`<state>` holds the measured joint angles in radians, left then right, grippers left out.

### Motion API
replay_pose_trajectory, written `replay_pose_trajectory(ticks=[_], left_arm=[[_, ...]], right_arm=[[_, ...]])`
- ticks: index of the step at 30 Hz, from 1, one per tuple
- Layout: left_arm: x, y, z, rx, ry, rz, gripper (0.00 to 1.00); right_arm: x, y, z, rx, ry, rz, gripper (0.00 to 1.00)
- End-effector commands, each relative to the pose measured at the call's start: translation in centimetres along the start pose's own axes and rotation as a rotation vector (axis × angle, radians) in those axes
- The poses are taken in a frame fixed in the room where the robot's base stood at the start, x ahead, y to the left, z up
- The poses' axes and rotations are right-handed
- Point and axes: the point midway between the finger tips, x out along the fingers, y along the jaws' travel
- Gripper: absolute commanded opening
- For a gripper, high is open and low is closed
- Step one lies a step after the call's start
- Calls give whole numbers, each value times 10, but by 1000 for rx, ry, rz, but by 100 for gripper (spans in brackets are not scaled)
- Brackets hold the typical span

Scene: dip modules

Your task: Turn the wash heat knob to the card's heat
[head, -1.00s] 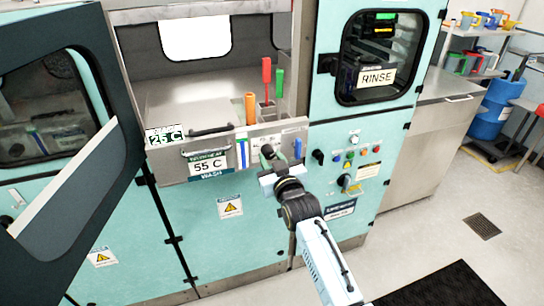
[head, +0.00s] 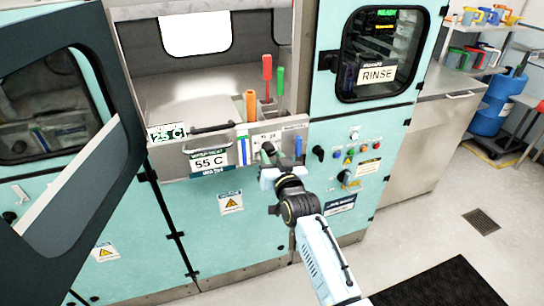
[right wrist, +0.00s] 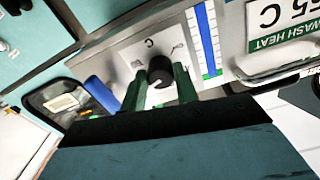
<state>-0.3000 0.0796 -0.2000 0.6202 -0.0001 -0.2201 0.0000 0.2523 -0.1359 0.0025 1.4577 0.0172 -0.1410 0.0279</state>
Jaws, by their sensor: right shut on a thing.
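The dark round wash heat knob (right wrist: 160,72) sits on a pale plate (right wrist: 134,52) with small marks, in the right wrist view. My right gripper (right wrist: 158,85) is shut on it, with one green finger on each side. The knob's pointer and the scale values are too small to read. In the head view my right gripper (head: 269,158) reaches the front panel and hides most of the knob. The card (head: 209,162) left of it reads 55 C, and its strip reads WASH HEAT (right wrist: 283,40) in the right wrist view. My left gripper is not in view.
A 25 C sign (head: 167,132) is at the panel's upper left. Blue and green strips (right wrist: 206,40) lie between card and knob. Orange, red and green handles (head: 267,70) stand behind the panel. An open door (head: 75,150) fills the left. More knobs (head: 345,177) sit right.

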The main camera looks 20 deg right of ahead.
Motion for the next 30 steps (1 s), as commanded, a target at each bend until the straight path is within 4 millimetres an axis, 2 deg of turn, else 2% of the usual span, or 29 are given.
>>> replay_pose_trajectory(ticks=[2,3,8,16,20,23,30], left_arm=[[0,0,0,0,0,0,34],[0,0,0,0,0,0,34],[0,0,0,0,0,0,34],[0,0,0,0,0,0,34],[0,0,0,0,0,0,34],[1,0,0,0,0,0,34],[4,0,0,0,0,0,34]], right_arm=[[0,0,1,-1,-1,0,7],[0,0,1,-1,-1,0,33],[0,0,1,-1,-1,0,52],[-1,0,0,-2,-1,0,52],[-7,0,1,-2,-2,0,52],[-19,0,2,-2,-2,1,52],[-64,0,2,-2,-3,0,52]])
